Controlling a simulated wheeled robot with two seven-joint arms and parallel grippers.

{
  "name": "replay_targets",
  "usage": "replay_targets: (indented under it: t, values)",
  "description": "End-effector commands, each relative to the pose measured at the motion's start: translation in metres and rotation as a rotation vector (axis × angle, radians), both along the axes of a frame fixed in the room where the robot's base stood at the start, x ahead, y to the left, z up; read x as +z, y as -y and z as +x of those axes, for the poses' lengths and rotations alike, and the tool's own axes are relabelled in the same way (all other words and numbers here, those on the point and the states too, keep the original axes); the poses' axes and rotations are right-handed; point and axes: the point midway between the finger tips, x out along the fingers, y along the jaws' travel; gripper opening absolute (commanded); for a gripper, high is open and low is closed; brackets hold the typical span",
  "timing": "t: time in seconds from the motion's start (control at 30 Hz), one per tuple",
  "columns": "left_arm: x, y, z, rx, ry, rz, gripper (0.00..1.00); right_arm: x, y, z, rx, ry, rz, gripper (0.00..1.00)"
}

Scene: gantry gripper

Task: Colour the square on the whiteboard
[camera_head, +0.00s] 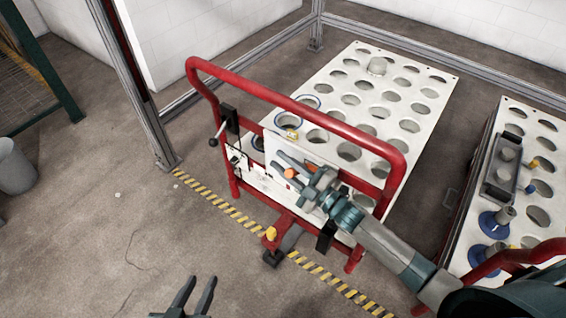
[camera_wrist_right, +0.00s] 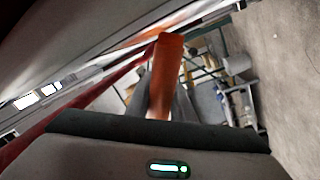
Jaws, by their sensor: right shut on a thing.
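The whiteboard (camera_head: 278,147) is a white panel mounted on the red-framed cart. My right gripper (camera_head: 291,172) is in front of it and shut on an orange marker. The marker (camera_wrist_right: 166,75) shows between the fingers in the right wrist view, with a pale surface along the upper left of that view. I cannot tell whether the marker tip touches the board. The square is not clearly visible; my right gripper and arm cover part of the panel. My left gripper (camera_head: 196,290) is low at the bottom edge, empty, with its fingers apart.
The red cart frame (camera_head: 300,109) rises around the board. Behind it is a white table top with round holes (camera_head: 425,88). A second holed rack (camera_head: 550,150) stands at the right. A yellow-black floor stripe (camera_head: 215,207) runs past the cart. The floor at left is mostly clear.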

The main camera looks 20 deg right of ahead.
Motion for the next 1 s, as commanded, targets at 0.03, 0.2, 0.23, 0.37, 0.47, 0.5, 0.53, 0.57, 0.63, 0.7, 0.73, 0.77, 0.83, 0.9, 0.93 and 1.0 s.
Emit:
replay_targets:
  t: [0.03,0.2,0.23,0.37,0.47,0.5,0.53,0.57,0.63,0.7,0.73,0.77,0.83,0.9,0.93,1.0]
  values:
    - [0.000,0.000,0.000,0.000,0.000,0.000,0.31,0.000,0.000,-0.001,0.000,0.000,0.000,0.00]
    - [0.003,0.000,0.000,0.000,0.000,0.000,0.31,0.001,0.005,-0.006,0.000,0.000,0.000,0.00]
    - [0.004,0.000,0.000,0.000,0.000,0.000,0.31,0.001,0.006,-0.007,0.000,0.000,0.000,0.00]
    - [0.007,0.000,0.000,0.000,0.000,0.000,0.31,0.001,0.012,-0.015,-0.001,-0.001,0.000,0.00]
    - [0.009,0.000,0.000,0.000,0.000,0.000,0.31,0.001,0.017,-0.020,0.000,0.000,0.000,0.00]
    - [0.009,0.000,0.000,0.000,0.000,0.000,0.31,0.001,0.018,-0.022,0.000,0.000,0.000,0.00]
    - [0.010,0.000,0.000,0.000,0.000,0.000,0.31,0.001,0.020,-0.024,0.000,0.000,0.000,0.00]
    - [0.010,0.000,0.000,0.000,0.000,0.000,0.31,0.001,0.021,-0.025,0.000,0.000,0.000,0.00]
    - [0.010,0.000,0.000,0.000,0.000,0.000,0.31,0.001,0.022,-0.027,0.000,0.000,0.000,0.00]
    - [0.010,0.000,0.000,0.000,0.000,0.000,0.31,0.001,0.023,-0.027,0.000,0.001,-0.001,0.00]
    - [0.010,0.000,0.000,0.000,0.000,0.000,0.31,0.001,0.023,-0.027,-0.001,0.001,0.000,0.00]
    - [0.010,0.000,0.000,0.000,0.000,0.000,0.31,0.000,0.023,-0.027,-0.001,0.001,0.000,0.00]
    - [0.010,0.000,0.000,0.000,0.000,0.000,0.31,0.000,0.023,-0.027,-0.001,0.001,0.000,0.00]
    - [0.010,0.000,0.000,0.000,0.000,0.000,0.31,0.000,0.023,-0.027,-0.001,0.001,0.000,0.00]
    - [0.010,0.000,0.000,0.000,0.000,0.000,0.31,0.000,0.023,-0.027,-0.001,0.001,0.000,0.00]
    - [0.010,0.000,0.000,0.000,0.000,0.000,0.31,0.000,0.024,-0.027,0.000,0.001,-0.001,0.00]
